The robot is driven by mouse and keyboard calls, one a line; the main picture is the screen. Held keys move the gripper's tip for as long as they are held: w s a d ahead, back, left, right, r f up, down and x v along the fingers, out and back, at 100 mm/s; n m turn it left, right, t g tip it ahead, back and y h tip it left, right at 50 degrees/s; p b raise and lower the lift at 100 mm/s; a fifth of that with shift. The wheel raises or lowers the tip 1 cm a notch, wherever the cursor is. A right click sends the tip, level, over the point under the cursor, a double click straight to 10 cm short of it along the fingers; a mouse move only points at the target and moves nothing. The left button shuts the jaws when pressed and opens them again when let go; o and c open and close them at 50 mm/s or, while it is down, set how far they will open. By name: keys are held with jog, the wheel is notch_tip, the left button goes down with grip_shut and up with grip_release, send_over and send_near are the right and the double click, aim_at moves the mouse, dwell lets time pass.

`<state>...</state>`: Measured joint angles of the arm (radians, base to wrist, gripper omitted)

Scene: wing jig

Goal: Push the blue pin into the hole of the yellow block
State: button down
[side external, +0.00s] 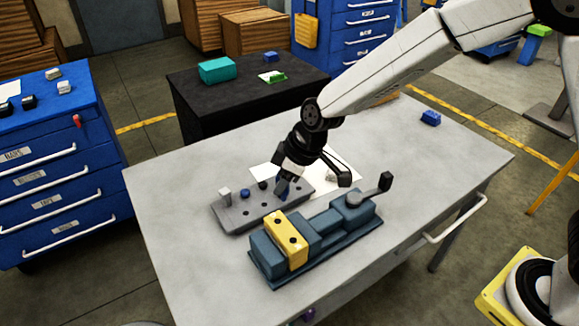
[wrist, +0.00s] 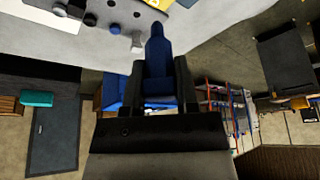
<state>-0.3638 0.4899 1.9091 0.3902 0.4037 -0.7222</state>
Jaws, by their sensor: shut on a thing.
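My gripper (side external: 286,178) is shut on a blue pin (wrist: 157,48), which stands out past the two fingertips in the wrist view. In the side view the held blue pin (side external: 283,191) is tilted, over or beside the back right end of the grey rack (side external: 235,221); I cannot tell if it touches the rack. In the wrist view only a bit of yellow (wrist: 154,3) shows at the top edge.
The rack holds a light grey pin (side external: 225,196), another blue piece (side external: 245,194) and a dark piece (side external: 262,184). The vise handle (side external: 372,190) rises at its right. White paper (side external: 342,163) lies behind. A small blue block (side external: 431,118) lies at the table's back right.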

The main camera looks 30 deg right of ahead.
jog(key=shift+w+a+r, duration=0.1)
jog(key=shift+a+r, duration=0.4)
jog(key=shift+a, duration=0.3)
jog(key=shift+f, duration=0.2)
jog(key=shift+f, duration=3)
jog(key=shift+f, duration=0.5)
jog(key=shift+f, duration=0.35)
jog(key=shift+f, duration=0.55)
jog(key=shift+c, duration=1.4)
grip_release()
